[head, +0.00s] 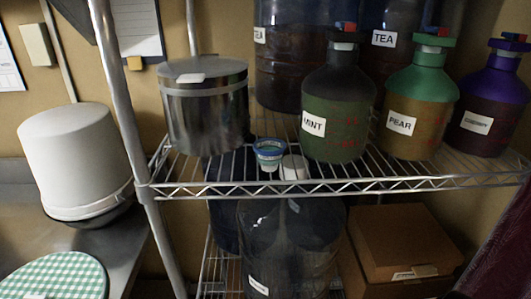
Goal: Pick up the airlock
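No part is plain enough to name for sure as the airlock. A small blue-and-green cup-like piece (268,152) stands at the front of the wire shelf (350,182). A small white cylinder (294,167) stands just right of it, close beside it. Small red-and-blue pieces also sit on top of the MINT jug (338,118), the green-topped PEAR jug (418,108) and the purple-topped jug (489,105). Neither of my grippers shows in the head view.
A lidded steel pot (206,115) stands left of the small cup. Large dark TEA containers (290,75) stand behind. Below are a big clear vessel (290,250) and cardboard boxes (405,250). A white bucket (75,160) is on the left counter. A shelf post (120,90) rises between.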

